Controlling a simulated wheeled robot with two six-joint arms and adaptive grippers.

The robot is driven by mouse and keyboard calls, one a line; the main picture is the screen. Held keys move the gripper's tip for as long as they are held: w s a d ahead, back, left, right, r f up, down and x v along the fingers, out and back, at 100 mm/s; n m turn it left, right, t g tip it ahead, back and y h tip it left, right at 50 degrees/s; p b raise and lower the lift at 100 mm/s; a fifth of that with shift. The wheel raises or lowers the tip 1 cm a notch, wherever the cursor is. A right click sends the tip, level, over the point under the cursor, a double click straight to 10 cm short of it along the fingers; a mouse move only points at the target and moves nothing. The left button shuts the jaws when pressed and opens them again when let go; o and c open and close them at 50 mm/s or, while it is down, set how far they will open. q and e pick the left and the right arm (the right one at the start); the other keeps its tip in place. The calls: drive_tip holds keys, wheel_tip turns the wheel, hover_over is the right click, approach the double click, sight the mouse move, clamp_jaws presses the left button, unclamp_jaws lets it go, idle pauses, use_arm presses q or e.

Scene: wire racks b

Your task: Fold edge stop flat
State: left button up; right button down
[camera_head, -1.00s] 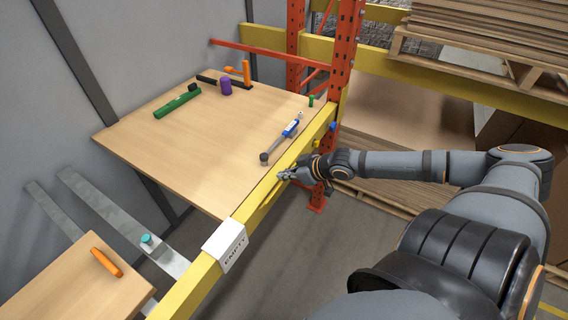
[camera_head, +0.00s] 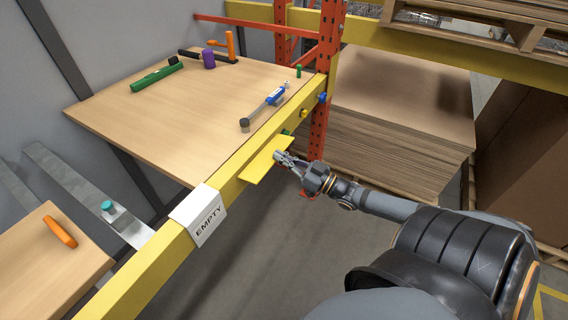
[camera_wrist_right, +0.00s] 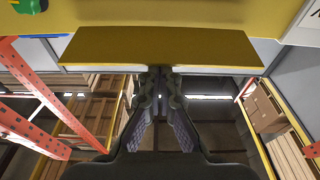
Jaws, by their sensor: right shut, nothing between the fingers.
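The edge stop (camera_head: 262,163) is a yellow flap on the front of the yellow shelf beam (camera_head: 150,262). It sticks out from the beam, roughly flat. In the right wrist view the edge stop (camera_wrist_right: 160,46) spans the middle as a wide darker yellow plate. My right gripper (camera_head: 281,157) is shut and empty at the flap's outer edge. In the right wrist view my right gripper's fingertips (camera_wrist_right: 160,72) meet just at that edge; I cannot tell whether they touch it. My left gripper is not in view.
The wooden shelf board (camera_head: 180,130) behind the beam holds a blue-handled tool (camera_head: 268,102), a green tool (camera_head: 157,77) and a purple item (camera_head: 208,59). An EMPTY sign (camera_head: 198,215) hangs on the beam. An orange upright (camera_head: 326,75) stands beyond my gripper. Open floor lies before the beam.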

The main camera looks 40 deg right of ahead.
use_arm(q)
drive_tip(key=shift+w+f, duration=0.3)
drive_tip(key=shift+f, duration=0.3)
use_arm(e)
drive_tip(key=shift+s+f, duration=0.1)
drive_tip(key=shift+f, duration=0.5)
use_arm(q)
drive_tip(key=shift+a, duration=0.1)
use_arm(e)
drive_tip(key=shift+s+f, duration=0.1)
drive_tip(key=shift+f, duration=0.1)
